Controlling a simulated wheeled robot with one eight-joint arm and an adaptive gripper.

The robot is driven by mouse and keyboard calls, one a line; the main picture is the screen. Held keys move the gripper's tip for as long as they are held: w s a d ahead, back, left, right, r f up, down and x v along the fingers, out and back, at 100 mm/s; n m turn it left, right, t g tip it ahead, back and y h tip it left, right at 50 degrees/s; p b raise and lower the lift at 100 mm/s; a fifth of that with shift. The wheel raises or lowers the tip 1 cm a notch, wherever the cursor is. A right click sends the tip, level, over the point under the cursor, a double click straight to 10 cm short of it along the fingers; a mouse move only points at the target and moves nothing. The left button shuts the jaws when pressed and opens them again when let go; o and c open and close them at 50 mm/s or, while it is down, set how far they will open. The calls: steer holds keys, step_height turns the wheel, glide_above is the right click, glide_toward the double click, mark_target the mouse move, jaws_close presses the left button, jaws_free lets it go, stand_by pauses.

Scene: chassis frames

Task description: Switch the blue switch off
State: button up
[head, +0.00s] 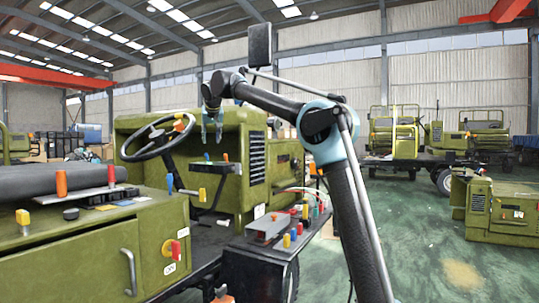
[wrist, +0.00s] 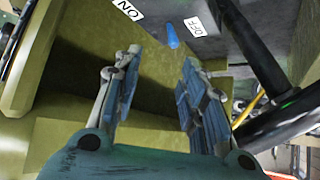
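In the wrist view the blue switch (wrist: 172,33) is a small lever on a dark panel, between an ON label (wrist: 128,9) and an OFF label (wrist: 194,27). A small blue lever also shows in the head view (head: 170,183), below the steering wheel; I cannot be sure it is the same one. My gripper (wrist: 162,62) is open and empty, its fingers apart, with the switch beyond the fingertips. In the head view my gripper (head: 212,138) points down, above the vehicle's controls and right of the steering wheel. Which way the lever is set is hard to tell.
The steering wheel (head: 158,137) and its dark column are close left of my gripper. A green cabinet (head: 85,250) with an orange lever (head: 61,184) and a red knob (head: 172,248) stands front left. Colored levers (head: 293,237) crowd below. Green floor (head: 430,240) is open at right.

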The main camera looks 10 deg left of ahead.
steer(key=v, duration=0.6)
steer(key=s+d+f+h, duration=0.1)
steer(key=d+f, duration=0.2)
steer(key=d, duration=0.5)
steer(key=s+d+f+m+g, duration=0.1)
steer(key=d+f, duration=0.3)
steer(key=d, duration=0.4)
steer(key=s+d+f+h, duration=0.1)
steer(key=d+f, duration=0.2)
steer(key=d, duration=0.6)
steer(key=shift+f+h, duration=0.3)
steer(key=shift+f, duration=0.1)
steer(key=shift+s+d, duration=0.1)
